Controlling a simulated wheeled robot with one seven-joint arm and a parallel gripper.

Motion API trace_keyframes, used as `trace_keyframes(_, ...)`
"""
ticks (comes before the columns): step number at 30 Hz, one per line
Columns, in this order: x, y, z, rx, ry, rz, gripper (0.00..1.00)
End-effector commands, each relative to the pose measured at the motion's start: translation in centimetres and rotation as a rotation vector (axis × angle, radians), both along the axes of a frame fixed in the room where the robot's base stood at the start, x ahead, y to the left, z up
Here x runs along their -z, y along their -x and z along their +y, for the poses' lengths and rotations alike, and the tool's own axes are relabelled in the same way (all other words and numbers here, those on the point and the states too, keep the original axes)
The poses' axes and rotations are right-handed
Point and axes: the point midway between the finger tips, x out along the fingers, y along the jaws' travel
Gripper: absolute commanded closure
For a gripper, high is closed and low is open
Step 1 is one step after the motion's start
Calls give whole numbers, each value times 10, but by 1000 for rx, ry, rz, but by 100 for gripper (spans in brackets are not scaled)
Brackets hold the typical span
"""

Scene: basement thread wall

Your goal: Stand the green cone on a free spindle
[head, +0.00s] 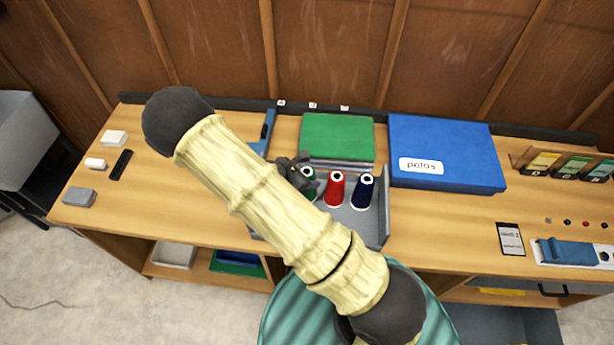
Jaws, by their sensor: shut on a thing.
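The green cone (309,185) is a dark green thread cone with a pale top, partly hidden by my gripper and arm. My gripper (300,170) is shut on it, at the left of a row of cones. A red cone (335,190) and a navy cone (362,192) stand upright to its right in a grey rack (353,226). My arm covers the rack's left part, so no bare spindle shows. I cannot tell whether the green cone touches the rack or is above it.
Behind the rack is a green-topped stack (337,136); a blue "polos" box (446,153) stands right of it. A blue tool-like object (267,132) lies behind my arm. Small items lie at the bench's left, and thread cards (570,166) stand far right.

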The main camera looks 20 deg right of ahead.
Motion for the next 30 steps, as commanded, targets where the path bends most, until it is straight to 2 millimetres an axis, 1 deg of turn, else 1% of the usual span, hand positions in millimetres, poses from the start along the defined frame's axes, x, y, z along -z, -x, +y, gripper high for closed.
trace_keyframes(25,1,0,-1,0,0,0,82)
trace_keyframes(26,1,0,-1,0,0,0,50)
trace_keyframes(27,1,0,-1,0,0,0,42)
trace_keyframes(29,1,0,-1,0,0,0,31)
trace_keyframes(30,1,0,-1,0,0,0,31)
